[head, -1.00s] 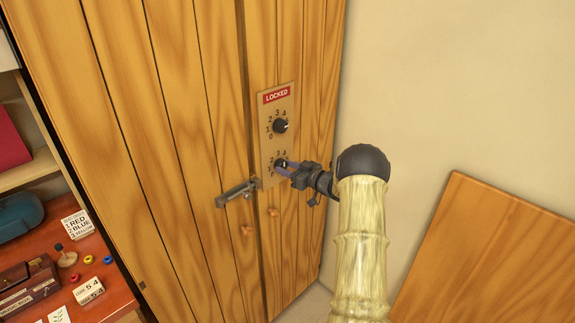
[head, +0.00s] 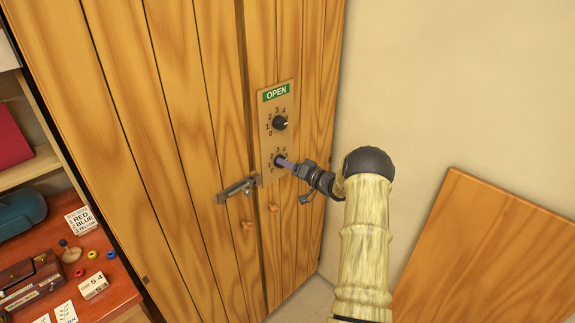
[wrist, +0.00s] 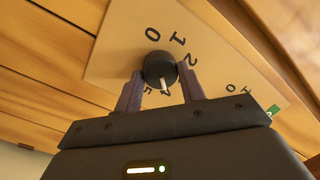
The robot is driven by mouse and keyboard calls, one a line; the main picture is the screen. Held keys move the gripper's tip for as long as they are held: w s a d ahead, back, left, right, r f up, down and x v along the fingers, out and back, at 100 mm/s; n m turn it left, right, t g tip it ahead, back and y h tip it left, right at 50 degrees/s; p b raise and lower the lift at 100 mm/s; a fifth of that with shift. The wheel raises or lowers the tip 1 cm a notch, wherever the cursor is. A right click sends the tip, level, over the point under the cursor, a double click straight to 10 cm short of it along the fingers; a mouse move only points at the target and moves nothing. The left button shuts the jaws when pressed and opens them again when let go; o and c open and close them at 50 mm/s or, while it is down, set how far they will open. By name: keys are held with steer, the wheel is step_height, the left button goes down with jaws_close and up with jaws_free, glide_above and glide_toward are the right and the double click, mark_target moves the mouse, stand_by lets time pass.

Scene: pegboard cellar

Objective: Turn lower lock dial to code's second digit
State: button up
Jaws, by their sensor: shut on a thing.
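The lower lock dial (wrist: 160,68) is a black knob with a white pointer on a tan plate (head: 265,105) fixed to the wooden cabinet. My gripper (head: 283,161) is shut on this dial; in the wrist view its two purple fingers (wrist: 162,74) sit on either side of it. The pointer faces down toward the gripper, seemingly near the 4, but the fingers hide some digits. The upper dial (head: 280,123) sits above, its pointer turned to the right. A green sign (head: 276,92) at the plate's top reads OPEN. A code card (head: 93,286) on the red desk reads 5 4.
A wooden panel (head: 490,250) leans against the wall at right. The desk at left holds a colour-list card (head: 81,221) and small items.

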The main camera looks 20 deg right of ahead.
steer(key=shift+f, duration=0.15)
steer(key=o, duration=1)
steer(key=shift+c, duration=0.2)
steer(key=b+v, duration=0.5)
steer(key=v, duration=1.2)
steer(key=shift+s+d, duration=0.1)
steer(key=shift+s, duration=0.05)
